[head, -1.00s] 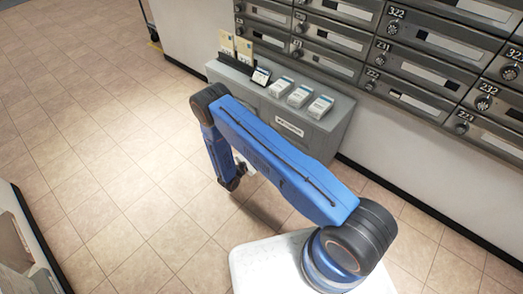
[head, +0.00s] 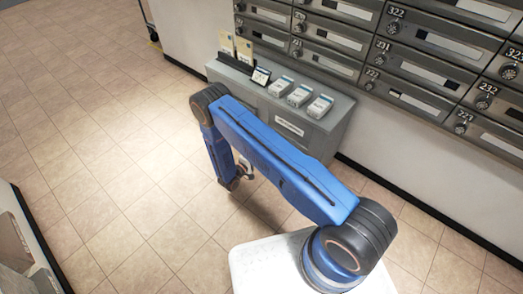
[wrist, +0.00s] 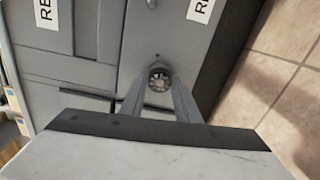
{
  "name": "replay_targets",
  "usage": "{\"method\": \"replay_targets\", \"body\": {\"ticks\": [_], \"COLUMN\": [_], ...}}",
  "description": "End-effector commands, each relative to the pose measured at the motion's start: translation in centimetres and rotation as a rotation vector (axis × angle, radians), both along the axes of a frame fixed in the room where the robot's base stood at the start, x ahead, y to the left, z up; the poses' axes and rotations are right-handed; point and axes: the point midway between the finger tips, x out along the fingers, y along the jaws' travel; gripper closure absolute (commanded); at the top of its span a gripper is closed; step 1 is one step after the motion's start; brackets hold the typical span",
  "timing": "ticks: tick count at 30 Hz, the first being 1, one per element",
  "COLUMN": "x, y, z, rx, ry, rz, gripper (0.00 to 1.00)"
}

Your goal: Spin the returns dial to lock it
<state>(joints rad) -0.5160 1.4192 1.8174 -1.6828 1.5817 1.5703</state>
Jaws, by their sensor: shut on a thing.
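The returns dial (wrist: 159,79) is a small round dark knob with a pale, spoked face on a grey cabinet panel. In the wrist view my gripper (wrist: 158,85) has one finger on each side of the dial and is shut on it. The fingers hide parts of the dial's sides. In the head view the gripper (head: 245,170) is mostly behind my blue arm, in front of the grey cabinet (head: 336,128), and the dial is hidden there.
White labels, cut off at the frame edge, are on the cabinet front (wrist: 199,9). Numbered mailboxes (head: 415,75) line the wall above. Tiled floor (head: 110,150) is clear at left.

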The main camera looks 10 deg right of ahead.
Motion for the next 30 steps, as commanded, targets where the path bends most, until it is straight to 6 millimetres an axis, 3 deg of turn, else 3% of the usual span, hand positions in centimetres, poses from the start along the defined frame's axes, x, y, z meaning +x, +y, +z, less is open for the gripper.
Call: {"method": "replay_targets", "body": {"ticks": [30], "x": [-0.03], "y": [-0.02], "z": [-0.36], "rx": [0.566], "ry": [-0.778], "rz": [-0.002], "gripper": [0.93]}}
